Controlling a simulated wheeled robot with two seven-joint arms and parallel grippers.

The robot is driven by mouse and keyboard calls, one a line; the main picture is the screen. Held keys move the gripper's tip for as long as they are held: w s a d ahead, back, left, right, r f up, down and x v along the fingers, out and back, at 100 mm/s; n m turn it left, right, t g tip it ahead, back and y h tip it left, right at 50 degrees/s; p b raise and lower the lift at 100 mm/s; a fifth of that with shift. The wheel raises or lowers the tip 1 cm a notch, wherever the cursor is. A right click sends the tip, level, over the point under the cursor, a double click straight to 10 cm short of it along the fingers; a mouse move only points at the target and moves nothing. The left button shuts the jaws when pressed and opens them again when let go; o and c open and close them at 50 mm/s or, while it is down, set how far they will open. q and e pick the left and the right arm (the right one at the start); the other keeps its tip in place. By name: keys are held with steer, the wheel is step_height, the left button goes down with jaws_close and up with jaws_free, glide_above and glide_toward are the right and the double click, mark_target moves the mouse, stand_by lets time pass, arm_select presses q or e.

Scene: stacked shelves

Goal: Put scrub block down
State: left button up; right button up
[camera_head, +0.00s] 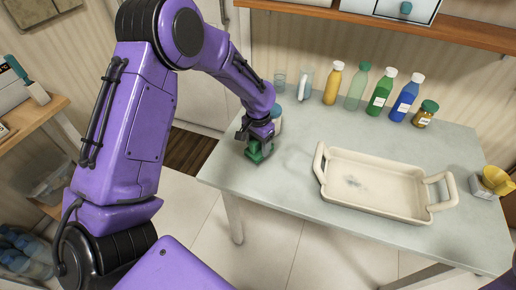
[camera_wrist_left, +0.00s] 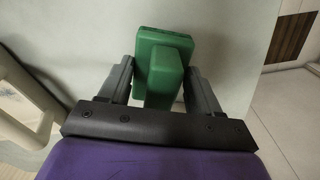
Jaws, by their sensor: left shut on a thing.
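The green scrub block (camera_head: 256,157) is at the left end of the grey-white table (camera_head: 291,190). My left gripper (camera_head: 257,146) is shut on it from above. In the left wrist view the scrub block (camera_wrist_left: 163,62) sits between the two dark fingers of my left gripper (camera_wrist_left: 160,85), with its raised grip between them. The block is at or just above the tabletop; I cannot tell whether it touches. My right gripper is not in view.
A cream tray (camera_head: 327,188) with handles stands on the table right of the block. Several bottles (camera_head: 380,92) line the back edge, with clear cups near them. A yellow item (camera_head: 496,178) sits at the right end. The tabletop between block and tray is clear.

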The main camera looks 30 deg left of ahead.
mark_target(258, 150)
arm_select(q)
step_height(258, 150, down, 3)
steer(key=shift+r+p, duration=0.2)
steer(key=shift+p, duration=0.1)
steer(key=shift+f, duration=0.2)
steer(key=o, duration=1)
steer(key=shift+f, duration=0.1)
step_height(258, 150, up, 12)
steer(key=shift+r+b, duration=0.2)
steer(key=shift+b, duration=0.5)
